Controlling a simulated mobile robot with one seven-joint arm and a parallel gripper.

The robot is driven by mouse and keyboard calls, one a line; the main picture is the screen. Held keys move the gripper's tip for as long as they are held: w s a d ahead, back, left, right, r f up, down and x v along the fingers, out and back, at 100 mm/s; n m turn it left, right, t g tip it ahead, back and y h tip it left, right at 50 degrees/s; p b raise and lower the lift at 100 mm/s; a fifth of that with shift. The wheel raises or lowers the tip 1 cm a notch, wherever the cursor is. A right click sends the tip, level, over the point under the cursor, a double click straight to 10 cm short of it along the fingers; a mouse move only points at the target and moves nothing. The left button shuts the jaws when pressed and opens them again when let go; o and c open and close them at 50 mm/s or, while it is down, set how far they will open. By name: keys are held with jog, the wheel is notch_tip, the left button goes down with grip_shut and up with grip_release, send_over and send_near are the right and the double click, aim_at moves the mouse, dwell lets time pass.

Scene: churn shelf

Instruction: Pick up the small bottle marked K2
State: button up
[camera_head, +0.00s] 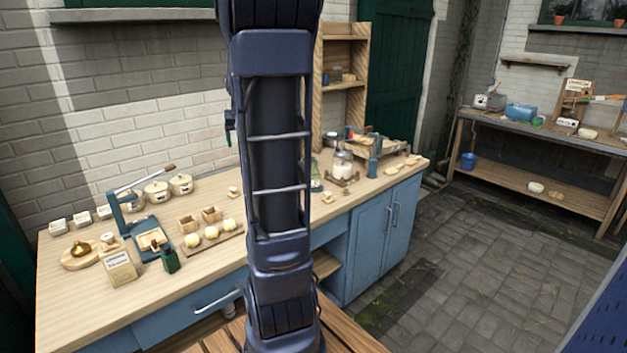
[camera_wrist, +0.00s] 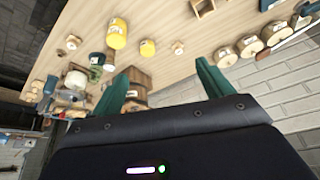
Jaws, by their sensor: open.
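I cannot read a K2 mark on anything in either view. Small pale-topped items (camera_head: 233,191) and (camera_head: 327,197) stand farther along the bench, too small to identify. In the wrist view a green jar-like thing (camera_wrist: 96,60) stands on the bench beside a yellow container (camera_wrist: 117,33); their labels are unclear. My gripper (camera_wrist: 163,68) is open, with nothing between its two green fingers. In the head view my arm hides it and part of the bench.
The bench (camera_head: 75,300) carries a green lever press (camera_head: 125,225), a board with pale round pieces (camera_head: 212,240), lidded pots (camera_head: 157,192) and a glass jar (camera_head: 343,165). A brick wall and wooden shelf (camera_head: 342,85) stand behind. Paved floor (camera_head: 450,250) is clear at right.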

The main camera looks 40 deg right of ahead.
jog(key=w+d+f+m, duration=0.1)
jog(key=w+d+f, duration=0.2)
jog(key=d, duration=0.5)
jog(key=w+d+f+m, duration=0.1)
jog(key=w+d+f, duration=0.2)
jog(key=d, duration=0.5)
jog(key=m+g+h, duration=0.1)
jog(key=m+h, duration=0.1)
jog(key=m, duration=0.1)
send_over(314, 169)
jog(key=a, duration=0.1)
notch_tip(314, 169, down, 11)
jog(key=shift+s+x, duration=0.2)
jog(key=shift+x, duration=5)
jog(key=shift+a, duration=0.15)
jog(key=c, duration=1.2)
jog(key=shift+o, duration=0.2)
